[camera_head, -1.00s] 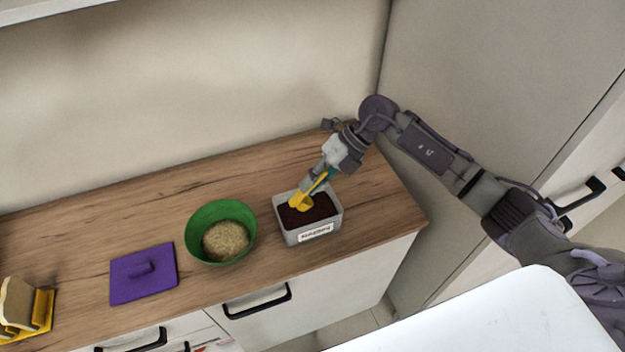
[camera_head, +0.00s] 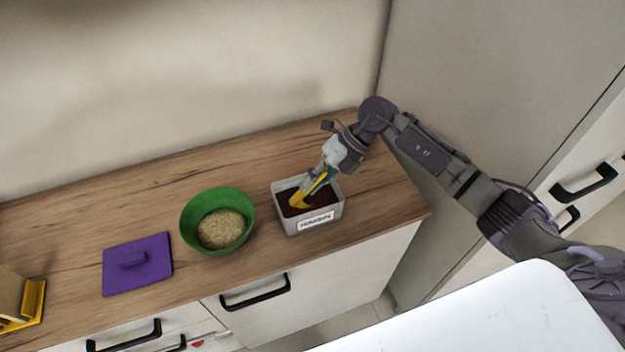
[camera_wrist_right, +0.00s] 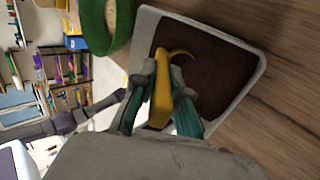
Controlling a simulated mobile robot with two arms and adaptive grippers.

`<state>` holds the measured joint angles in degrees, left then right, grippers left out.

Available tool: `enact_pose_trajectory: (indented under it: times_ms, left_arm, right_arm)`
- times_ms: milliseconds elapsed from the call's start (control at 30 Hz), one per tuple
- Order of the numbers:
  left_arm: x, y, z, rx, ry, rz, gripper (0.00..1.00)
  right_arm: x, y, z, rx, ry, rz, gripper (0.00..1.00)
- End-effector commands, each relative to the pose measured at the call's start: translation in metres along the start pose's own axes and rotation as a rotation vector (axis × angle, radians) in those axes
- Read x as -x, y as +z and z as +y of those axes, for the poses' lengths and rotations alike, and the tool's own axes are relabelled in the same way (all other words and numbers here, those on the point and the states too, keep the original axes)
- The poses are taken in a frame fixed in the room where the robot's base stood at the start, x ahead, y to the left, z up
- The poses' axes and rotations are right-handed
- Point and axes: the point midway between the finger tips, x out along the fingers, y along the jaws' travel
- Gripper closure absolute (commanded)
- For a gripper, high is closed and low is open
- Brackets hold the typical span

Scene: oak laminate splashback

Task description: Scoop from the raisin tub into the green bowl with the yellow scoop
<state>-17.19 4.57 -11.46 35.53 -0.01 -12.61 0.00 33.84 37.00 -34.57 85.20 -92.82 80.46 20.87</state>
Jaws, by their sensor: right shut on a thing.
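The raisin tub (camera_head: 282,216) is a grey box with a white label on its front and dark raisins (camera_head: 322,197) inside. My right gripper (camera_head: 318,180) is shut on the yellow scoop (camera_head: 299,199), whose head is tilted down at the raisins. In the right wrist view the scoop (camera_wrist_right: 161,88) lies between the fingers, and its curved tip meets the dark fill (camera_wrist_right: 215,75). The green bowl (camera_head: 191,232) stands just left of the tub and holds a pale, grainy heap (camera_head: 222,229). My left gripper does not show.
A purple lid (camera_head: 137,275) with a handle lies left of the bowl. A yellow holder (camera_head: 30,305) with a tan thing in it stands at the far left. A tall cabinet (camera_head: 490,90) bounds the counter (camera_head: 250,178) on the right. Bare counter lies behind the bowl.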

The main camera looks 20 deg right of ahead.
Motion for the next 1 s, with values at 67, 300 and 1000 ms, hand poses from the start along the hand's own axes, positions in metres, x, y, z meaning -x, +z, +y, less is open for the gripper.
enact_pose_trajectory:
  times_ms: [67, 300, 1000]
  left_arm:
    - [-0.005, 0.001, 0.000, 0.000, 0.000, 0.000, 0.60]
    - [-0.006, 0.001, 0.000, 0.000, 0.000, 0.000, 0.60]
    - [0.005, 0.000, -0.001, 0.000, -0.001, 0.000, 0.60]
  right_arm:
    - [-0.005, 0.000, -0.004, -0.001, 0.000, 0.000, 1.00]
    - [0.002, 0.000, -0.012, -0.002, -0.001, 0.000, 1.00]
    - [0.016, 0.000, -0.022, 0.001, -0.085, 0.001, 1.00]
